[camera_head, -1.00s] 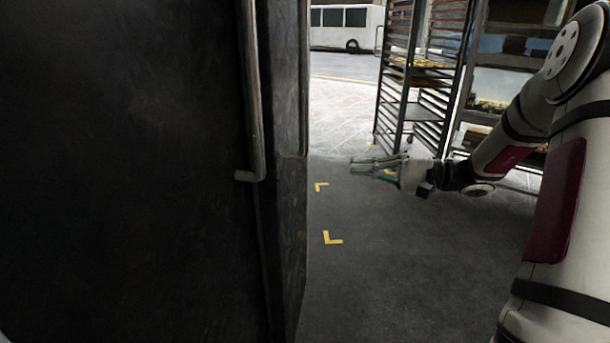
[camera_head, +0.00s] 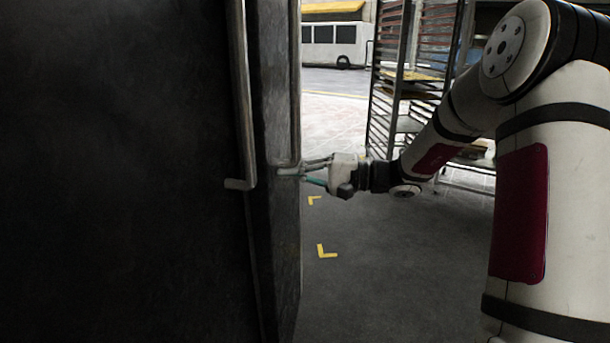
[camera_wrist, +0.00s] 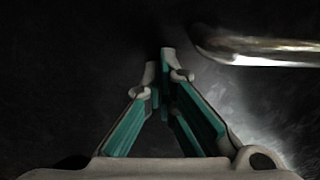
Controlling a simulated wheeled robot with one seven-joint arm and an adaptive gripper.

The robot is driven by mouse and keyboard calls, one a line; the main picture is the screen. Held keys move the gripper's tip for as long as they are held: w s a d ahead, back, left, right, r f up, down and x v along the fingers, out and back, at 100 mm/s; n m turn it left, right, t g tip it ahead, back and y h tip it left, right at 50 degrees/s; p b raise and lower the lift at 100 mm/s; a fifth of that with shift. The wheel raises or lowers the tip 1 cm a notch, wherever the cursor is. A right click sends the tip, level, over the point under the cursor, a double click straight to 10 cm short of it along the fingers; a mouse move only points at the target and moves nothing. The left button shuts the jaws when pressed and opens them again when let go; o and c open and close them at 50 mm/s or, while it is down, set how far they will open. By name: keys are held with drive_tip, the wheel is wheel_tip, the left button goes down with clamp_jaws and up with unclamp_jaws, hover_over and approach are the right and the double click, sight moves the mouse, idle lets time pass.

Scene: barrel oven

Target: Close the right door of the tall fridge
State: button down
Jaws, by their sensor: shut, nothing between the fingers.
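The tall fridge fills the left of the head view as dark, worn panels. A wide dark door face (camera_head: 120,170) carries a vertical metal bar handle (camera_head: 243,90). To its right, a narrow dark panel (camera_head: 275,230) is seen at a steep angle and stands out from the wide face; it looks like the right door, ajar. Its own bar handle (camera_head: 296,80) runs down its right side. My gripper (camera_head: 282,171) is shut and empty, its fingertips at this panel near the handle's lower end. In the wrist view, the shut fingertips (camera_wrist: 167,58) face a dark surface, with the handle's bent end (camera_wrist: 255,48) to their right. Contact cannot be told.
A tall tray rack (camera_head: 395,100) stands behind my arm at the right. Yellow floor marks (camera_head: 326,252) lie on the grey floor right of the fridge, where the floor is clear. A white bus (camera_head: 335,42) is far off outside.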

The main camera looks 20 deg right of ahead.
sight(276, 171)
drive_tip(key=shift+a, duration=0.1)
drive_tip(key=b+x, duration=0.1)
drive_tip(key=x, duration=0.4)
drive_tip(key=shift+s+a+r, duration=0.1)
drive_tip(key=shift+a, duration=0.05)
drive_tip(key=shift+a, duration=0.1)
idle(0.3)
